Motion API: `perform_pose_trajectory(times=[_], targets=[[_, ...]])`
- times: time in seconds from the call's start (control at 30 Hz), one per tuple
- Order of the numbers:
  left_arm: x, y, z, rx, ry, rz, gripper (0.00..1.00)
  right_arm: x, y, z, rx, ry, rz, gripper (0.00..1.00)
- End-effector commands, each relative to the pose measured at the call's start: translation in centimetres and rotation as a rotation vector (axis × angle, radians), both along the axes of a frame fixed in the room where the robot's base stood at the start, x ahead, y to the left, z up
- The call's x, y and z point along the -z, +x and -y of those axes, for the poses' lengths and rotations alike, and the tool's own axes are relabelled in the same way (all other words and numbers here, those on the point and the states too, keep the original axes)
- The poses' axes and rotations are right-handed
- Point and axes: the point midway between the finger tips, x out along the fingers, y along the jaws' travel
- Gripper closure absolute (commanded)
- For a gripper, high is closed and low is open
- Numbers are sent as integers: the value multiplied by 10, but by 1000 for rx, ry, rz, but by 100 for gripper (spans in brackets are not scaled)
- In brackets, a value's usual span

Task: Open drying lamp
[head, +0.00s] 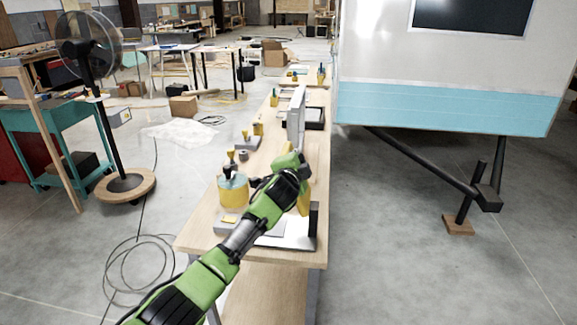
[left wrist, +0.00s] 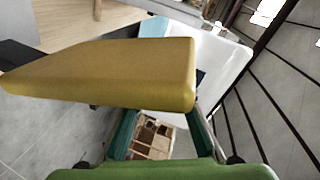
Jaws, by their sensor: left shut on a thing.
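A mustard-yellow part (head: 304,200), which looks like the lamp's head, is above a pale flat base (head: 290,236) with a dark upright post (head: 313,218) at the near end of the long wooden table. My left gripper (head: 292,168) reaches over the table and is shut on this yellow part. In the left wrist view the yellow part (left wrist: 110,72) lies across the green fingers as a long, thick, tilted piece. My arm hides some of the lamp, and I cannot tell how its hinge joins. My right gripper is in neither view.
A yellow pot (head: 233,191) stands left of my gripper on the wooden table (head: 200,238). A pale upright panel (head: 297,115) stands farther along. The camper (head: 440,105) is to the right, a floor fan (head: 123,184) to the left. Bare floor lies between table and camper.

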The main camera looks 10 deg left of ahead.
Motion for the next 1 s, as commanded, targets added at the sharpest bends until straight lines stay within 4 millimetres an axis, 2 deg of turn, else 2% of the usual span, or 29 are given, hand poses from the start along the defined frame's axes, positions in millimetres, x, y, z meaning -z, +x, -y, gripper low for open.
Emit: perform_pose_trajectory(times=[0.03, 0.3, 0.9, 0.93, 1.0], targets=[[-6, 0, 9, 6, 31, 9, 100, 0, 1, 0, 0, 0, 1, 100], [-8, -1, 27, 4, 149, 12, 100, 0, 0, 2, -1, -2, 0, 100], [-8, -1, 34, 6, 188, 14, 100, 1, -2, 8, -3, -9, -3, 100], [-8, -1, 34, 6, 188, 14, 76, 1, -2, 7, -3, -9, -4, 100], [-8, -1, 34, 6, 188, 13, 60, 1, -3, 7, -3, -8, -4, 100]])
